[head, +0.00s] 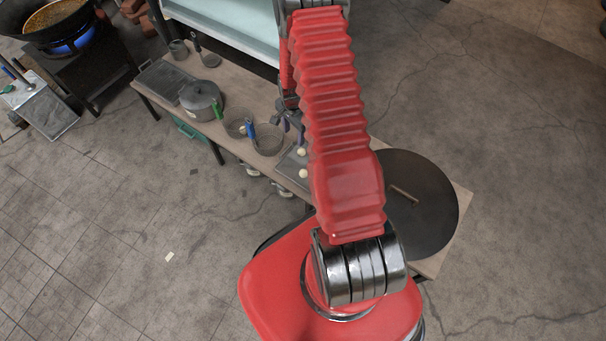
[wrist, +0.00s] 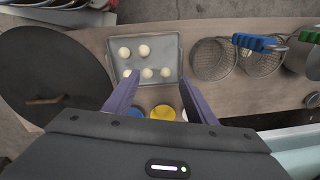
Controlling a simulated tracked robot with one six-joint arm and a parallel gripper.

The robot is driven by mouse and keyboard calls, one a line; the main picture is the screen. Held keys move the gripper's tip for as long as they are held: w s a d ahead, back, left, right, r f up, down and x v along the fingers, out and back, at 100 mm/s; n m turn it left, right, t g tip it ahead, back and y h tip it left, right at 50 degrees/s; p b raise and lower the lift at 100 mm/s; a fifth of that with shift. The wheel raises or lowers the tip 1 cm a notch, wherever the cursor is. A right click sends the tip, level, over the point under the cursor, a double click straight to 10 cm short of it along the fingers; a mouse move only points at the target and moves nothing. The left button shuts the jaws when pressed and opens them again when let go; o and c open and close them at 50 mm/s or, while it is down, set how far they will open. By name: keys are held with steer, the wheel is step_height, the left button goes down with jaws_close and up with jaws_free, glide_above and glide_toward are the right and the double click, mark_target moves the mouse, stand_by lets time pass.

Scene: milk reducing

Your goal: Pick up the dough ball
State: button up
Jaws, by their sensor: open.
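Several pale round dough balls (wrist: 143,49) lie on a grey metal tray (wrist: 170,42) in the upper middle of the wrist view. My gripper (wrist: 159,82) is open, its two purple fingers reaching to the near edge of the tray, with nothing between them held. The nearer row of balls (wrist: 147,73) lies around the gap between the fingertips. In the head view, dough balls (head: 303,173) show on the tray (head: 287,170) beside my red arm. My gripper (head: 294,124) shows there only partly, small and dark, left of the arm. The arm hides part of the tray.
Wire baskets with green (head: 238,125) and blue (head: 268,138) handles stand left of the tray in the head view, with a lidded pot (head: 200,100) farther left. A large dark round plate (head: 425,210) is at right. Yellow (wrist: 162,112) and white containers sit below the tray.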

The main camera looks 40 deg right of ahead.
steer(key=s+d+f+m, duration=0.1)
steer(key=s+f, duration=0.3)
steer(key=f, duration=0.7)
steer(key=shift+d+m+g, duration=0.25)
steer(key=shift+m+g, duration=0.15)
steer(key=shift+m, duration=0.3)
steer(key=shift+s, duration=0.1)
glide_above(304, 171)
steer(key=f, duration=0.7)
steer(key=shift+s+a+f, duration=0.2)
steer(key=shift+f, duration=0.6)
steer(key=shift+f, duration=0.15)
steer(key=shift+w+d+f, duration=0.1)
steer(key=shift+w+f, duration=0.05)
steer(key=shift+f, duration=2.3)
steer(key=shift+c, duration=0.2)
